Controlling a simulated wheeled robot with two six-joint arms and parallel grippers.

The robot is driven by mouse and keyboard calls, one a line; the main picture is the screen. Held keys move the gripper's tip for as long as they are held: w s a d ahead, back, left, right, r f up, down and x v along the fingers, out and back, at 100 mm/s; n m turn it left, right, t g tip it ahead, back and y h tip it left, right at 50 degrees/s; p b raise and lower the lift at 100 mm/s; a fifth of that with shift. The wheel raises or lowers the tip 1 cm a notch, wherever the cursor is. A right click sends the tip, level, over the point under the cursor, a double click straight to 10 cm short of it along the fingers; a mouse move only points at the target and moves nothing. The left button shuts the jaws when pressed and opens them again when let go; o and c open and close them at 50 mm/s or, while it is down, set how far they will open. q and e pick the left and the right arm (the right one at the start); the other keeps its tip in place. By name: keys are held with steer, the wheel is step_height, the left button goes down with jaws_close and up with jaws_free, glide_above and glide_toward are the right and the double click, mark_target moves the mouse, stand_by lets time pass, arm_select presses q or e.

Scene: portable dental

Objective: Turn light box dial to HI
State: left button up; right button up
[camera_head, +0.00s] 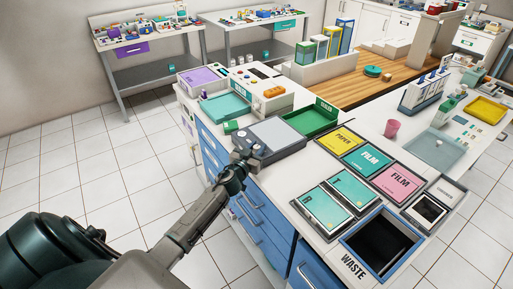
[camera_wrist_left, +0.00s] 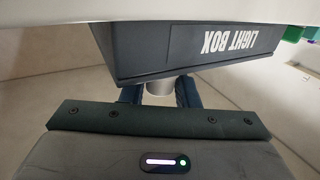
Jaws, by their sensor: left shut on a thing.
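The light box (camera_head: 281,133) is a grey box with a pale top panel, near the left edge of the white counter. In the left wrist view its dark front (camera_wrist_left: 210,48) carries an upside-down "LIGHT BOX" label. A pale round dial (camera_wrist_left: 158,87) sticks out below that front, between the two dark fingers of my left gripper (camera_wrist_left: 159,96). My left gripper (camera_head: 241,160) is shut on the dial at the box's near side. The dial's markings and HI position are not visible. My right gripper is not in view.
A green tray (camera_head: 325,127) lies behind the light box. Yellow, teal and pink film folders (camera_head: 365,157) lie to its right. A blue-rimmed waste bin (camera_head: 413,230) is at the near corner. Blue drawers (camera_head: 262,212) front the counter below my arm.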

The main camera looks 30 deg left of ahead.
arm_select(q)
steer(key=m+h+p, duration=0.1)
steer(key=h+p, duration=0.1)
steer(key=m+h+p, duration=0.1)
steer(key=h+p, duration=0.1)
steer(key=m+h+p, duration=0.1)
steer(key=p, duration=0.1)
steer(key=shift+a+r+m+h, duration=0.1)
steer(key=shift+r+m+h, duration=0.3)
steer(key=shift+f+m+g+h+p, duration=0.2)
steer(key=shift+m+g+h+p, duration=0.15)
steer(key=shift+h, duration=0.25)
steer(key=shift+f+m+g+h+b, duration=0.25)
steer(key=shift+m+g+h+b, duration=0.15)
steer(key=shift+m+h, duration=0.65)
steer(key=shift+m+g+h+b, duration=0.4)
steer(key=shift+g+h+b, duration=0.15)
steer(key=shift+h, duration=0.4)
steer(key=shift+m+g+h+b, duration=0.6)
steer(key=shift+m+h+b, duration=0.1)
steer(key=shift+h, duration=0.2)
steer(key=o, duration=0.9)
steer(key=shift+o, duration=0.2)
steer(key=shift+s, duration=0.1)
